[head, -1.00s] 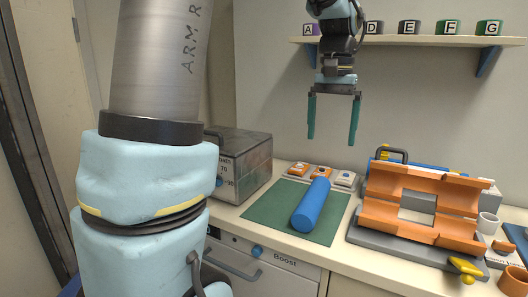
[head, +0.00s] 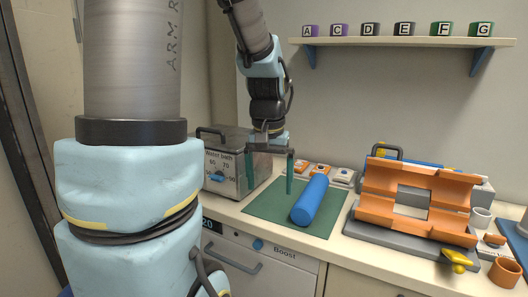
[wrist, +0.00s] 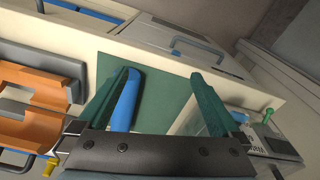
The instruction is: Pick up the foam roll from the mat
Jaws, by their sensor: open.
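The blue foam roll (head: 310,200) lies on the green mat (head: 262,207) on the counter, slanting away from me. My gripper (head: 269,184) is open and points down, with two teal fingers apart and nothing between them. In the head view it hangs above the mat's back left part, to the left of the roll. In the wrist view the roll (wrist: 125,101) shows beside the left finger, which hides part of it, and bare mat shows between the fingertips (wrist: 165,75).
A grey metal box (head: 230,163) with a dial stands left of the mat. An orange cradle (head: 415,205) on a grey base stands to the right. Small orange and white items (head: 322,170) lie behind the mat.

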